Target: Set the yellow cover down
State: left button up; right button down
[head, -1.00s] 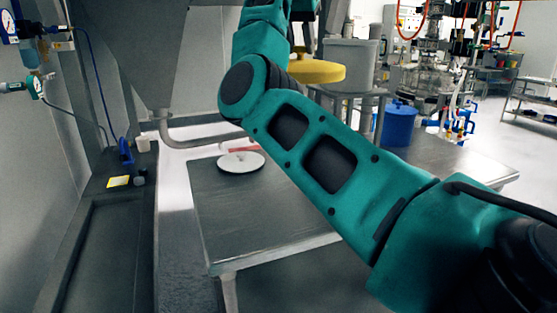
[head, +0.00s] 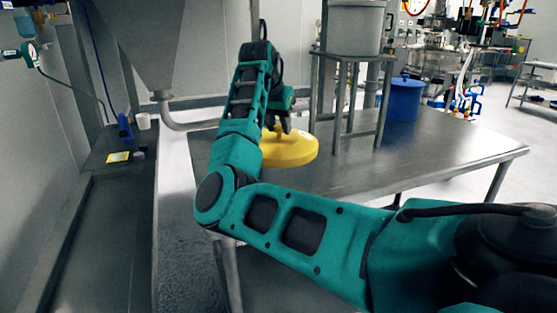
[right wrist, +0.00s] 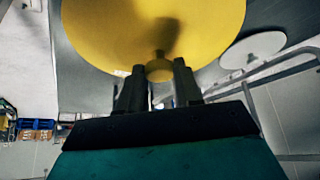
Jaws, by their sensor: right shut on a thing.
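The yellow cover (head: 292,150), a round disc with a central knob, is level over the left part of the steel table, close to its top. I cannot tell whether it touches the table. My right gripper (head: 283,122) is above it, shut on its knob. In the right wrist view the cover (right wrist: 140,35) fills the upper middle, and the two fingers (right wrist: 158,80) stand on either side of the knob. My right arm hides part of the table in the head view. My left gripper is not in view.
The steel table (head: 425,158) has free room at its right. A grey container (head: 356,28) on a metal stand (head: 349,128) stands just right of the cover. A blue bin (head: 403,99) is behind. A white disc (right wrist: 254,48) lies near the cover in the right wrist view.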

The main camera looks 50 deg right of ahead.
aim_at(278, 139)
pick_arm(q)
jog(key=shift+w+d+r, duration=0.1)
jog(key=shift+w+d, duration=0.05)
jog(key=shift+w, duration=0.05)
pick_arm(e)
notch_tip(278, 139, down, 4)
jog(key=shift+f, duration=0.1)
pick_arm(q)
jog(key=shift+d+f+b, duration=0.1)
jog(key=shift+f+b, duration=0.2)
jog(key=shift+b, duration=0.2)
pick_arm(e)
notch_tip(278, 139, down, 4)
jog(key=shift+r, duration=0.1)
jog(key=shift+f, duration=0.35)
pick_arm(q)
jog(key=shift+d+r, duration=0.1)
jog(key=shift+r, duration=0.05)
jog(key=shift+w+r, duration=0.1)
pick_arm(e)
jog(key=c, duration=0.8)
grip_release()
jog(key=shift+f, duration=0.1)
jog(key=shift+o, duration=0.2)
